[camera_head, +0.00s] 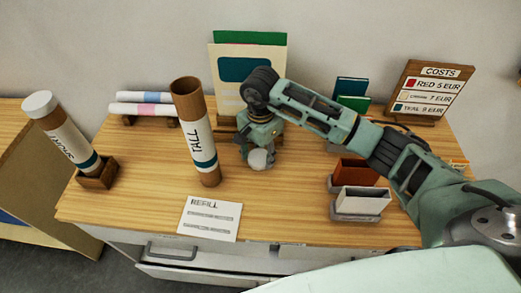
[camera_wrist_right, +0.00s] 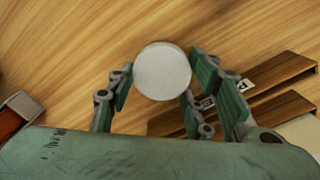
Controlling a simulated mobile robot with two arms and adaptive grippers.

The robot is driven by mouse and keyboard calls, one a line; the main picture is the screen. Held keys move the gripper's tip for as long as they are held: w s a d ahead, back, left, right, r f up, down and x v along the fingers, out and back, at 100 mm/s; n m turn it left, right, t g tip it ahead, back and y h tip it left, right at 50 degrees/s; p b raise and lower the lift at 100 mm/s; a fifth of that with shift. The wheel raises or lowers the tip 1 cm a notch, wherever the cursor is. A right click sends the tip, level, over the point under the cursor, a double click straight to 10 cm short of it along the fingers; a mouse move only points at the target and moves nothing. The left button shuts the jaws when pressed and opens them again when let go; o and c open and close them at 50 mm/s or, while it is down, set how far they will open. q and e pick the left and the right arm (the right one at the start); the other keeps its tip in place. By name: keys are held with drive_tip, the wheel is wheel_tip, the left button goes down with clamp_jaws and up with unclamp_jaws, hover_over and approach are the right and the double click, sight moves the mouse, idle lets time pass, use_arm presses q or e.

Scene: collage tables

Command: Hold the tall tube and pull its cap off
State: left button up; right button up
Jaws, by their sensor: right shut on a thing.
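The tall tube (camera_head: 195,135) is brown with a white label reading TALL and a teal band. It stands on the table left of centre, with its top end bare and apparently open. My right gripper (camera_head: 258,150) is to the right of the tube, apart from it, low over the table. It is shut on a round white cap (camera_head: 259,159). The cap also shows as a white disc in the right wrist view (camera_wrist_right: 162,70), between the fingers of my right gripper (camera_wrist_right: 170,85). My left gripper is not in view.
Another tube with a white cap (camera_head: 40,104) leans in a wooden holder (camera_head: 97,174) at left. A REFILL card (camera_head: 210,218) lies at the front. Small bins (camera_head: 360,203) stand at right, a COSTS sign (camera_head: 432,90) behind. Rolled tubes (camera_head: 145,110) lie at back left.

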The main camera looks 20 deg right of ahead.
drive_tip(key=shift+f, duration=0.15)
drive_tip(key=shift+f, duration=0.1)
drive_tip(key=shift+f+b, duration=0.15)
drive_tip(key=shift+b, duration=0.2)
drive_tip(key=o, duration=1)
